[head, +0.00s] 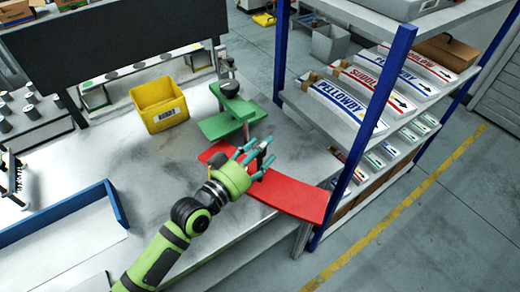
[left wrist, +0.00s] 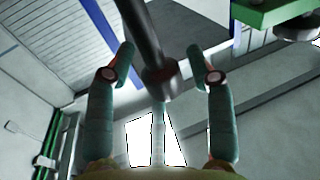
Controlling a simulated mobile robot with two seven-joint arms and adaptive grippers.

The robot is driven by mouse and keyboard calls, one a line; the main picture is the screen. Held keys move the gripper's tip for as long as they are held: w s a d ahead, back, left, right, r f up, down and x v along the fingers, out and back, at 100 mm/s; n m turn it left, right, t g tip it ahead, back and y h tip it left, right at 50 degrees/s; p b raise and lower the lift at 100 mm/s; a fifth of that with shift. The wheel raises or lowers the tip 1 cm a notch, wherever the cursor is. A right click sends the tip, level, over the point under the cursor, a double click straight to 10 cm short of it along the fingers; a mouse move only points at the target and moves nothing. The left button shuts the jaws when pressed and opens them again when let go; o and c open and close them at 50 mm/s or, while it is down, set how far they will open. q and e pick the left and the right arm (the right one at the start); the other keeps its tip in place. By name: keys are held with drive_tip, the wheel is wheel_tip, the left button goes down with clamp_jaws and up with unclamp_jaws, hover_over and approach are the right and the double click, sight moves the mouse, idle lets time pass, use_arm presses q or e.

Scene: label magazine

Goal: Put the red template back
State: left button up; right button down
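The red template (head: 300,201) is a curved flat red plate. It lies at the right end of the bench, and its right end reaches toward the blue shelf post. My left gripper (head: 255,158) is over the template's left part and hides some of it. Its teal fingers are spread around a dark upright handle. In the left wrist view the handle (left wrist: 158,75) stands between the fingertips, with a gap visible on each side. The red plate does not show there. My right gripper is not in view.
Green plates on a stand (head: 235,118) are close behind my left gripper; a green part (left wrist: 270,14) also shows in the left wrist view. A yellow bin (head: 160,102) stands left of it. A blue-posted shelf (head: 372,118) with label boxes is on the right. The front bench is mostly clear.

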use_arm(q)
drive_tip(key=shift+s+a, duration=0.15)
drive_tip(key=shift+s, duration=0.05)
drive_tip(key=b+v, duration=0.3)
drive_tip(key=v, duration=0.8)
drive_tip(key=shift+s+a, duration=0.15)
drive_tip(key=shift+s, duration=0.05)
